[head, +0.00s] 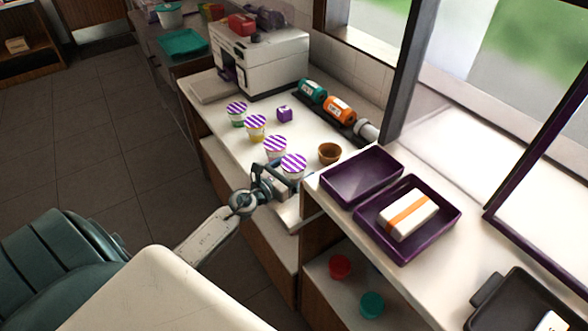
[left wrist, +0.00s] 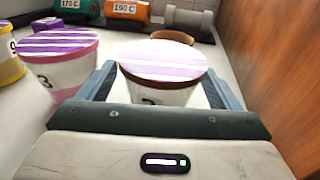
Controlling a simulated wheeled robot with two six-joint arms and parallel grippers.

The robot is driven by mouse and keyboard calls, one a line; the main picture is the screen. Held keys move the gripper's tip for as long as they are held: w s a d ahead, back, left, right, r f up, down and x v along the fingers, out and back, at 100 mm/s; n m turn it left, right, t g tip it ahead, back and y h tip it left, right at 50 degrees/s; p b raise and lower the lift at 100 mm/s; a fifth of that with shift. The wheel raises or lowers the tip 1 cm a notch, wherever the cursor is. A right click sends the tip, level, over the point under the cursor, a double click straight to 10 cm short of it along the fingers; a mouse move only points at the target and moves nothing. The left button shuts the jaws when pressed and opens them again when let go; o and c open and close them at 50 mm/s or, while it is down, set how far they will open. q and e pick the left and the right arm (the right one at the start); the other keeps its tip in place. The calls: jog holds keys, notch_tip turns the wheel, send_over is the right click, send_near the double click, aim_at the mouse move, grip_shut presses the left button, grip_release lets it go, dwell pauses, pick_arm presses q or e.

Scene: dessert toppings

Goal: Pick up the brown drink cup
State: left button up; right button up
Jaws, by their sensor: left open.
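The brown drink cup (head: 293,165) stands upright at the near end of a row of lidded cups on the white counter. It has a purple-and-white striped lid; in the left wrist view the cup (left wrist: 164,66) shows a brown rim and a white body with a partly hidden number. My left gripper (head: 279,183) is open at this cup. In the left wrist view its two fingers (left wrist: 160,86) stand on either side of the cup, with gaps that I cannot judge exactly. The cup's lower part is hidden by the gripper. My right gripper is not in view.
A pink-rimmed cup (head: 275,146) stands close beside it, with yellow (head: 256,126) and green (head: 237,113) cups beyond. A small brown bowl (head: 329,153) sits behind. Purple trays (head: 333,184) stand on the raised counter at right, whose wooden side (left wrist: 270,70) is close.

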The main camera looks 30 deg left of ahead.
aim_at(294, 163)
pick_arm(q)
jog(key=shift+s, duration=0.1)
jog(key=shift+c, duration=0.9)
jog(key=c, duration=1)
notch_tip(294, 163, up, 10)
jog(key=p, duration=0.8)
